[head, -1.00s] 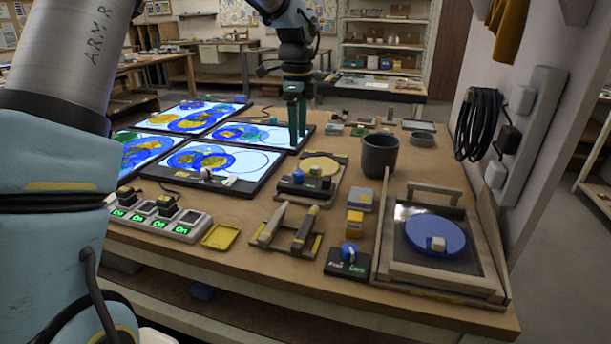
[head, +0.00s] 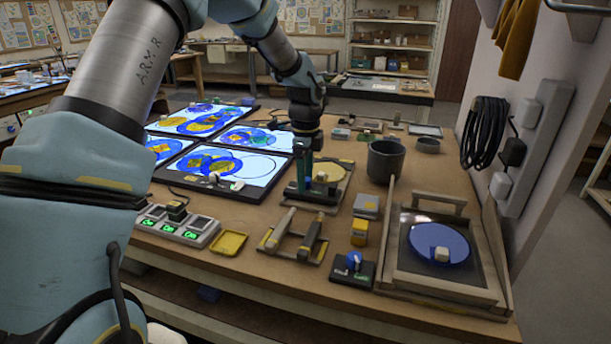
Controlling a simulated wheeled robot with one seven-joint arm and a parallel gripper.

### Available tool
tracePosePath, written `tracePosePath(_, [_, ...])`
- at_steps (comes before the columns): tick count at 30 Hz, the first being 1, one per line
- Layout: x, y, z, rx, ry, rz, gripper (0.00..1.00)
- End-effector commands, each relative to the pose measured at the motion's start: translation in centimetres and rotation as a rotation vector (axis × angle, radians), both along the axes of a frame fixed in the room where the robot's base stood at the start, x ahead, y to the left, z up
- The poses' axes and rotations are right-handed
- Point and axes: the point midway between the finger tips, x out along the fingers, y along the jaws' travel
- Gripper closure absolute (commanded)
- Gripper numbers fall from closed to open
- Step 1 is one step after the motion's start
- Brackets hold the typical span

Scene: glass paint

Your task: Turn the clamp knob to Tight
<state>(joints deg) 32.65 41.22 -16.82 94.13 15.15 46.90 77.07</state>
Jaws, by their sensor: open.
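A blue knob (head: 353,260) stands on a small black box (head: 353,275) at the table's front, left of the framed tray. The box's front carries small lettering, white at left and green at right, too small to read. A second fixture, a dark base (head: 318,198) with a yellow disc (head: 335,168), sits farther back. My gripper (head: 303,186) points down over this fixture, its fingers open and in front of the disc. The fingers hide part of the fixture, including its small knob. I cannot tell whether they touch it, or which fixture is the clamp.
A framed tray (head: 440,285) with a blue disc (head: 438,242) is at right. A dark cup (head: 385,160) stands behind. A wooden rack (head: 293,240), a yellow block (head: 359,232) and a yellow dish (head: 229,243) lie nearby. Lit panels (head: 235,185) and a switch strip (head: 180,225) are at left.

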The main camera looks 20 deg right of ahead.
Motion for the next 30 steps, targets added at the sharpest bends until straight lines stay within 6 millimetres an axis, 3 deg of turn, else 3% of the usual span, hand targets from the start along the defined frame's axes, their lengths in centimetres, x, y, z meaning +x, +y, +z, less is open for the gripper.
tracePosePath(2, [0.0, 0.0, 0.01, 0.0, 0.0, 0.0, 0.33])
tracePosePath(20, [-0.01, 0.01, 0.06, 0.0, 0.0, 0.0, 1.0])
tracePosePath(30, [0.0, 0.0, 0.07, 0.0, 0.0, 0.009, 1.0])
